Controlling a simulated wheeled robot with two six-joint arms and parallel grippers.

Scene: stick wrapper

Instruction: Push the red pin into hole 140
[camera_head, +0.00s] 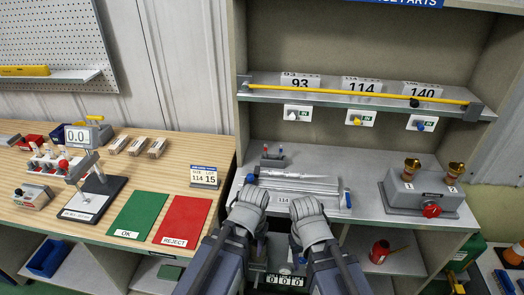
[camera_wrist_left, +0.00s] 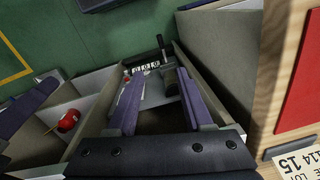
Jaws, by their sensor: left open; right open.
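The 140 sign (camera_head: 422,91) stands at the right end of the upper shelf. Under it hangs a small white plate (camera_head: 421,123) with a blue round part and a green IN label; I cannot make out an open hole. A small grey block (camera_head: 272,162) on the bench holds small upright pins with reddish tops; which one is the red pin is unclear. My left gripper (camera_head: 250,197) and right gripper (camera_head: 307,209) are side by side at the bench's front, below the block. In the left wrist view, my left gripper (camera_wrist_left: 160,100) is open and empty.
A grey tray (camera_head: 310,186) with long metal parts lies behind my grippers. A grey box with brass cups and a red knob (camera_head: 431,210) stands to the right. A yellow rod (camera_head: 350,96) spans the upper shelf. Green and red mats (camera_head: 182,220) lie on the left table.

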